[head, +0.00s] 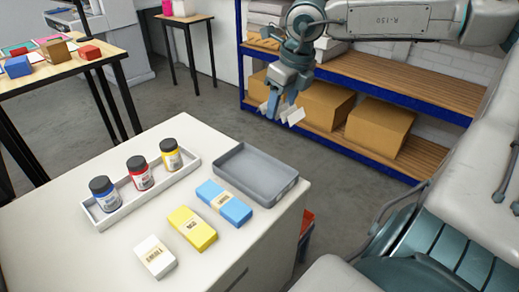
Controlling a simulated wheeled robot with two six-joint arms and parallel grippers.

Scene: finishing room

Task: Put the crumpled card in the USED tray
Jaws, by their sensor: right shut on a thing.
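My right gripper (278,108) hangs from the arm at the upper middle of the head view. It is shut on a small white folded piece, the crumpled card (294,116). The card is held in the air, up and to the right of the grey tray. An empty grey tray (262,179) lies at the back right corner of the white cabinet top; no USED label is readable on it. My left gripper is out of view.
A white tray (101,220) holds blue, red and yellow bottles on the cabinet top (92,268). White (155,257), yellow (192,229) and blue (224,203) banded packs lie in front. A shelf with cardboard boxes (378,128) stands behind the gripper.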

